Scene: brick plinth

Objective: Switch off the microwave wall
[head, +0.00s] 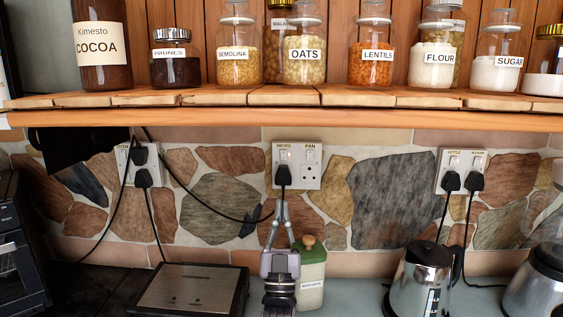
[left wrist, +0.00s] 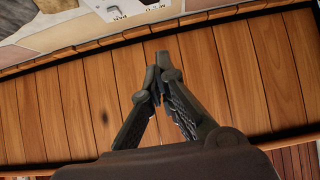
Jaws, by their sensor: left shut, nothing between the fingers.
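The microwave wall switch (head: 284,155) is the left rocker on a white double socket plate (head: 312,183) on the stone wall; a small reddish spot shows on it. Its label looks like "MICRO"; the right one reads "PAN". A black plug (head: 283,176) sits in the left socket, below the switch. My left gripper (head: 281,205) points up with its fingertips together and empty, just below the plug in the picture. In the left wrist view the shut fingers (left wrist: 158,60) show against wooden boards, with part of the plate (left wrist: 125,8) at the top edge. My right gripper is not in view.
A wooden shelf (head: 290,118) with jars overhangs the sockets. Other socket plates are at left (head: 124,163) and right (head: 460,160). A green-white container (head: 312,275) stands beside my left gripper. A kettle (head: 420,275) stands to the right, a flat dark appliance (head: 190,290) to the left.

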